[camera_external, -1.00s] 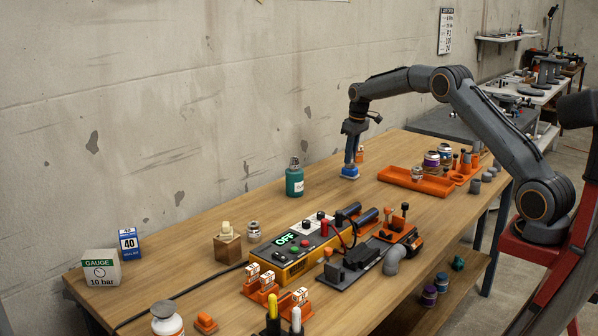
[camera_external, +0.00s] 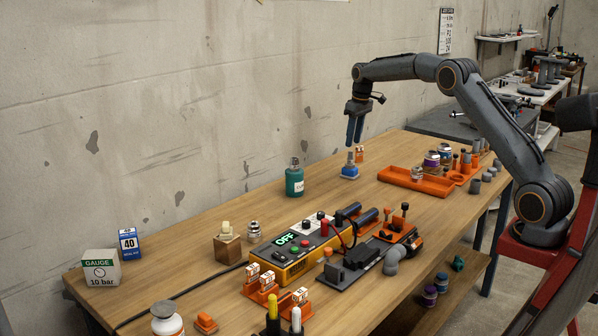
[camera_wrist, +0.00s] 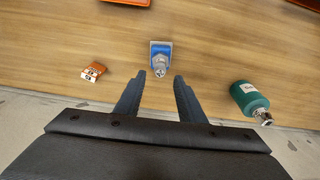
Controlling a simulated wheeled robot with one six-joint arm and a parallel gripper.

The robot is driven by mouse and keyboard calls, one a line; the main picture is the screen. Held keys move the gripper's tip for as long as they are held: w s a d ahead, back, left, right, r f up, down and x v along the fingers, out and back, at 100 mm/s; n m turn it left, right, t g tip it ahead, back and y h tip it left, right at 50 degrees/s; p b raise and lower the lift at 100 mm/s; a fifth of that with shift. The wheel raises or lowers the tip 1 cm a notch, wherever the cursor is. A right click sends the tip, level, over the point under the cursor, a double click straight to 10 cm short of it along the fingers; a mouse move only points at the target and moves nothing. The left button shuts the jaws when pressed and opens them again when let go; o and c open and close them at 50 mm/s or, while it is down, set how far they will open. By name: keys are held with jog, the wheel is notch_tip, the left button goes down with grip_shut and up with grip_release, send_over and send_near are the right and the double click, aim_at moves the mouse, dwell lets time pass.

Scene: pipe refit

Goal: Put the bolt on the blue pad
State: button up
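The blue pad (camera_external: 349,173) lies on the table near its back edge, to the right of the teal bottle. The bolt (camera_external: 350,158), small and metallic, stands upright on the blue pad. In the wrist view the bolt (camera_wrist: 159,67) shows silver on top of the blue pad (camera_wrist: 160,48). My gripper (camera_external: 354,143) is above the bolt, pointing down and apart from it. In the wrist view the two fingers of my gripper (camera_wrist: 159,77) are spread, with nothing between them.
A teal bottle (camera_external: 294,180) stands left of the pad. A small orange box (camera_external: 359,154) is just behind it. A yellow control panel (camera_external: 300,245) is in front. Wood between them is clear.

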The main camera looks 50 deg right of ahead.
jog(key=shift+s+r, duration=0.2)
jog(key=shift+r, duration=0.95)
jog(key=shift+s+r, duration=0.15)
jog(key=shift+r, duration=1)
jog(key=s+a+f, duration=0.4)
jog(key=s+a, duration=0.2)
jog(key=s, duration=0.9)
jog(key=s+a+f+m+g, duration=0.1)
jog(key=s+a+f, duration=0.4)
jog(key=s, duration=1)
jog(key=s+a+f+m, duration=0.1)
jog(key=s+a+f, duration=0.4)
jog(key=s, duration=1)
jog(key=shift+s+a+f+g, duration=0.1)
jog(key=shift+a+g, duration=0.3)
jog(key=shift+a, duration=0.45)
jog(key=a+r+n+p, duration=0.1)
jog(key=a+r+p, duration=0.2)
jog(key=a+p, duration=0.2)
jog(key=shift+a, duration=0.25)
jog(key=shift+r, duration=0.1)
